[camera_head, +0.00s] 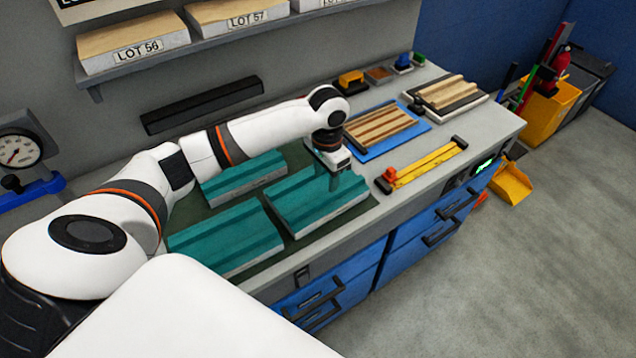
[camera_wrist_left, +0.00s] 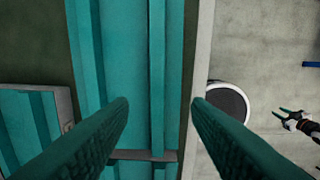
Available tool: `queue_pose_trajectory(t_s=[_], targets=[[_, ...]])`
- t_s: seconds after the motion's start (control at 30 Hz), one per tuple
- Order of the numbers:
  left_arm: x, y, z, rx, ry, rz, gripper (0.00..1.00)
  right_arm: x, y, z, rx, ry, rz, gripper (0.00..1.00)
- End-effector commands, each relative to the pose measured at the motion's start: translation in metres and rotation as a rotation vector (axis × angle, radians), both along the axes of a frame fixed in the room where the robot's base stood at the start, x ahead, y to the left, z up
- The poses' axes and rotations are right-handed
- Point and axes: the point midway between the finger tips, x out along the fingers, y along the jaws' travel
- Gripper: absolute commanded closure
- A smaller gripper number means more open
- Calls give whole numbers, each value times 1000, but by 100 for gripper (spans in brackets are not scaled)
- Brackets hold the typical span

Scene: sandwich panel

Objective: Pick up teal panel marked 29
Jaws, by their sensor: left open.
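Three ridged teal panels with pale sides lie on a dark green mat. One is at the back (camera_head: 243,180), one at the front left (camera_head: 225,238), one at the front right (camera_head: 310,203). I can read no number on any of them. My left gripper (camera_head: 338,176) is open over the right end of the front-right panel.
Wooden strips on a blue board (camera_head: 375,146) and a yellow rule (camera_head: 425,166) lie right of the panels. A black bar (camera_head: 205,103) is on the wall behind. Lot-labelled boxes stand on a shelf (camera_head: 140,72) above. The bench front edge is close.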

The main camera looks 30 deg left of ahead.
Motion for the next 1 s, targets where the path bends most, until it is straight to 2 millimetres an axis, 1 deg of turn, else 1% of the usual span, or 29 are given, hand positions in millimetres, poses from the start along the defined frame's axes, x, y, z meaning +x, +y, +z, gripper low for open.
queue_pose_trajectory(t_s=[0.07,0.17,0.27,0.47,0.5,0.6,0.7,0.87,0.97,1.0], targets=[[0,0,-9,-1,3,1,55,-9,-1,4,-2,14,0,64],[0,0,-17,0,0,0,55,-11,-1,5,-2,17,0,64],[1,0,-23,0,0,0,55,-7,-1,8,-2,12,0,64],[6,1,-51,0,3,1,55,10,0,23,0,-14,1,64],[6,1,-57,0,2,0,55,11,0,23,-1,-16,1,64],[6,1,-67,0,0,0,55,11,-1,25,-1,-16,1,64],[7,1,-71,-1,-2,0,55,10,-1,25,-1,-15,1,64],[7,1,-71,-1,-2,0,55,6,-1,24,-1,-8,1,64],[7,1,-71,0,-2,0,70,4,-1,24,-2,-6,1,64],[7,1,-71,0,-2,0,77,4,-1,24,-1,-5,1,64]])
